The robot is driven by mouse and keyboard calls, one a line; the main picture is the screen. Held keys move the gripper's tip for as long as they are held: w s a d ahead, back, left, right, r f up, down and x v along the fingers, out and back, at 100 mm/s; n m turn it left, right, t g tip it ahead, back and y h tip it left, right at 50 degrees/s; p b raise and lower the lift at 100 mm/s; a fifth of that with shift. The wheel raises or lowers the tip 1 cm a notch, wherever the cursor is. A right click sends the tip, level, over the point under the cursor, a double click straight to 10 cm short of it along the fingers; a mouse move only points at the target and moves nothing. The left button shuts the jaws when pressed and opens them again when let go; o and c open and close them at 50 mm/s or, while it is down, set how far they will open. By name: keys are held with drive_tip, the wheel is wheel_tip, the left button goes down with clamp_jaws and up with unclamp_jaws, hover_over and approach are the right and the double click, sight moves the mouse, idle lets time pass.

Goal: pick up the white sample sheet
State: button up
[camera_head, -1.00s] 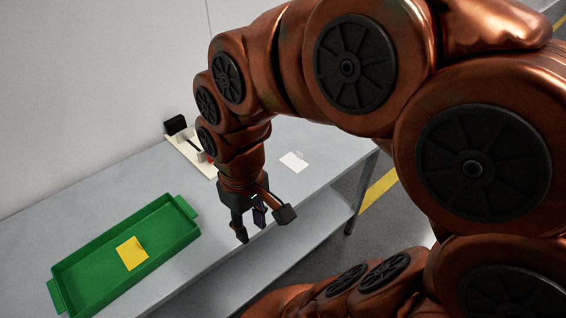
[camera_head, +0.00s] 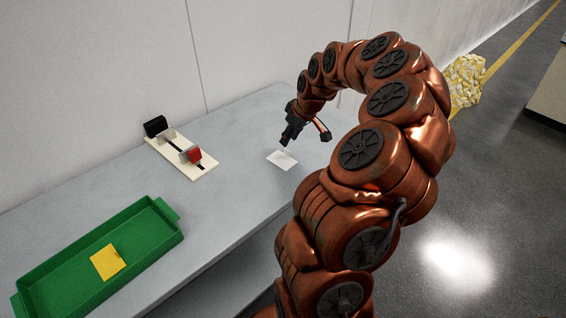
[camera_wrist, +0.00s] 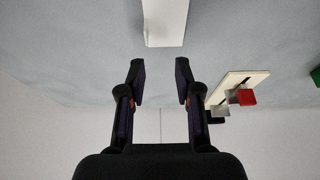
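The white sample sheet (camera_head: 282,160) lies flat on the grey table, near its front edge. In the wrist view the sheet (camera_wrist: 165,22) shows at the top, ahead of my fingertips and lined up with the gap between them. My gripper (camera_head: 287,138) is above the table just behind the sheet. In the wrist view my gripper (camera_wrist: 159,70) has its two dark fingers spread apart with nothing between them. I cannot tell the exact height of the fingertips above the sheet.
A green tray (camera_head: 168,210) holding a yellow sheet (camera_head: 107,262) is at the table's left. A cream board (camera_head: 196,171) with a black block (camera_head: 156,126) and red block (camera_head: 194,154) stands near the wall. The grey table (camera_head: 235,178) is clear between board and sheet.

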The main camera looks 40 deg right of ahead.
sight(282, 157)
drive_tip(key=shift+d+f, duration=0.6)
drive_tip(key=shift+f, duration=0.05)
drive_tip(key=shift+d+p+x, duration=0.2)
drive_tip(key=shift+p+x, duration=0.25)
drive_tip(key=shift+x, duration=1.3)
drive_tip(key=shift+d+p+x, duration=0.15)
drive_tip(key=shift+p+x, duration=0.25)
drive_tip(key=shift+x, duration=1.35)
clamp_jaws()
